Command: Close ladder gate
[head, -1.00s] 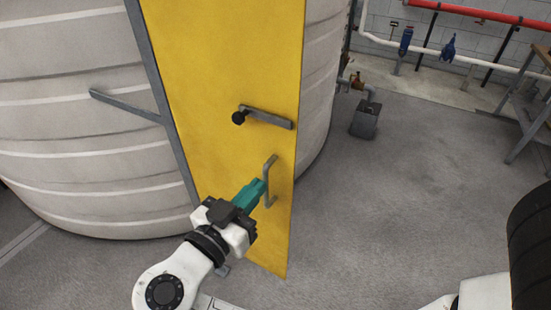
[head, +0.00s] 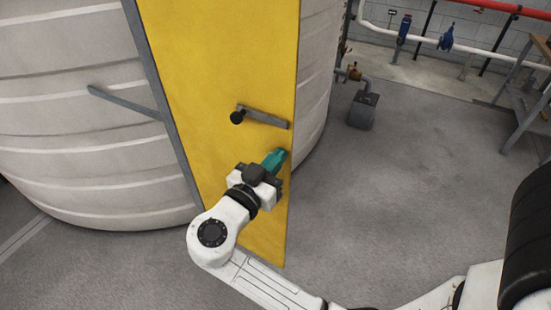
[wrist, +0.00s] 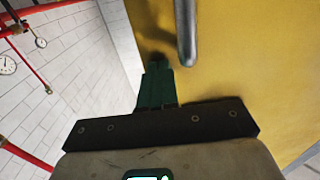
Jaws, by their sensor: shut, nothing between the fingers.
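The ladder gate is a tall yellow panel (head: 225,60) standing upright in front of a pale ribbed tank. A grey latch lever (head: 265,117) with a black knob is on its face. My gripper (head: 283,154) has teal fingers and is near the panel's right edge, below the lever. In the wrist view the handle (wrist: 185,32) runs down from the top, just right of the green fingertips (wrist: 157,66). The fingers are together and empty; I cannot tell whether they touch the handle or panel.
The ribbed tank (head: 70,130) fills the left, with a grey bar (head: 122,102) across it. Open grey floor (head: 400,190) lies to the right. A grey box (head: 363,110) with pipework, red and white wall pipes and a bench (head: 528,100) stand farther back.

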